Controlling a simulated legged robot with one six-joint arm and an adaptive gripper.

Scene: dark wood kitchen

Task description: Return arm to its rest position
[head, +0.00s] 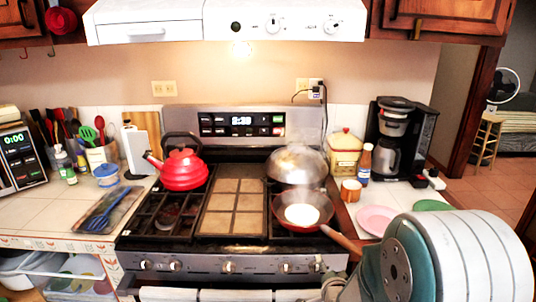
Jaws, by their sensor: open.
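My arm fills the lower right of the head view, with a large white rounded link and a teal joint with a grey disc. It is in front of the stove's right end and the right counter. A small pale part shows at the bottom edge left of the joint, and I cannot tell what it is. My gripper is not clearly in view, so whether it holds anything is hidden.
The stove (229,264) holds a red kettle (183,172), a pan (283,226) with something pale in it, and a domed metal lid (297,164) behind. A coffee maker (398,132), pink plate (377,220) and green plate (432,205) are on the right counter. Open floor lies far right.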

